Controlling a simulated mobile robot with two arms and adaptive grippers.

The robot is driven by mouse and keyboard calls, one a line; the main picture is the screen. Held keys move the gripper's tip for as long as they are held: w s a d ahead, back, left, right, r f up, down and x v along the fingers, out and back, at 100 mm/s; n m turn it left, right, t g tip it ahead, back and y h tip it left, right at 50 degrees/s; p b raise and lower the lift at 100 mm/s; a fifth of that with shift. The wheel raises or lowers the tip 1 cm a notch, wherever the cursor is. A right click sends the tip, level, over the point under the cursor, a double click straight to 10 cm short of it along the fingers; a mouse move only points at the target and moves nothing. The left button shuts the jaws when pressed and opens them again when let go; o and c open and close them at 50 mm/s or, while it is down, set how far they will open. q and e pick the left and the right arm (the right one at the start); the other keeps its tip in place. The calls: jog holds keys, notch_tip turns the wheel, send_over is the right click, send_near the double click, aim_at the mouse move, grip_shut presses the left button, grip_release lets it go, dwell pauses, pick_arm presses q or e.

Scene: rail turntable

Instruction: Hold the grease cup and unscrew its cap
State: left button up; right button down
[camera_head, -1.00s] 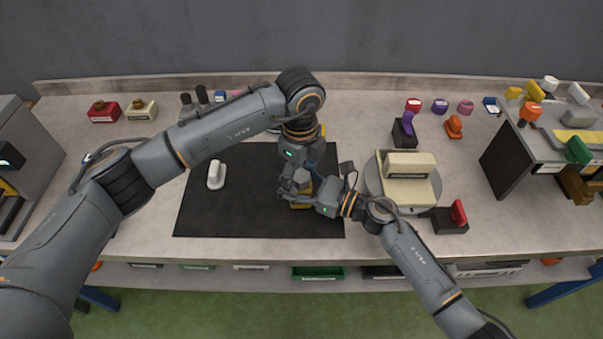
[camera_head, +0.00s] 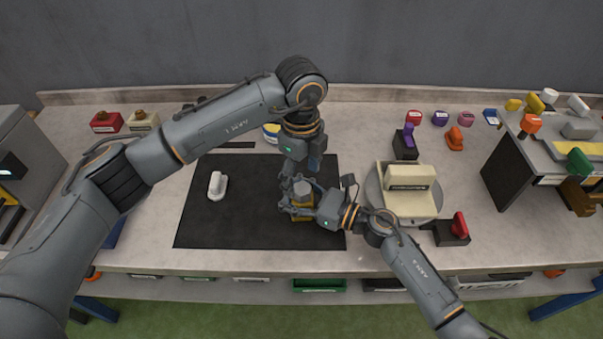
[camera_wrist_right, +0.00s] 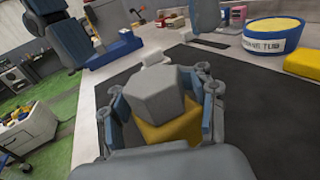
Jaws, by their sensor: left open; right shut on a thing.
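The grease cup has a yellow body (camera_head: 302,217) with a grey faceted cap (camera_head: 303,189) on top. It stands upright on the dark mat (camera_head: 225,225), near its right side. My right gripper (camera_head: 300,206) is shut on the yellow body from the right. In the right wrist view the body (camera_wrist_right: 172,131) sits between the blue-padded fingers, with the grey cap (camera_wrist_right: 157,92) above them. My left gripper (camera_head: 299,176) points down over the cup, open. Its fingertips are close to the cap, and I cannot tell whether they touch it.
A white handled piece (camera_head: 216,186) lies on the mat's left part. A blue and white tub (camera_wrist_right: 272,38) stands behind the mat. A round turntable (camera_head: 432,211) with a cream block (camera_head: 410,190) is right of my right gripper. Red (camera_head: 106,122) and cream (camera_head: 143,121) blocks sit back left.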

aim_at(302, 188)
pick_arm(q)
jog(key=m, duration=1.1)
jog(key=shift+w+m, duration=0.1)
jog(key=shift+m, duration=0.2)
jog(key=m, duration=0.5)
jog(key=shift+m, duration=0.4)
jog(key=m, duration=0.6)
jog(key=shift+f, duration=2)
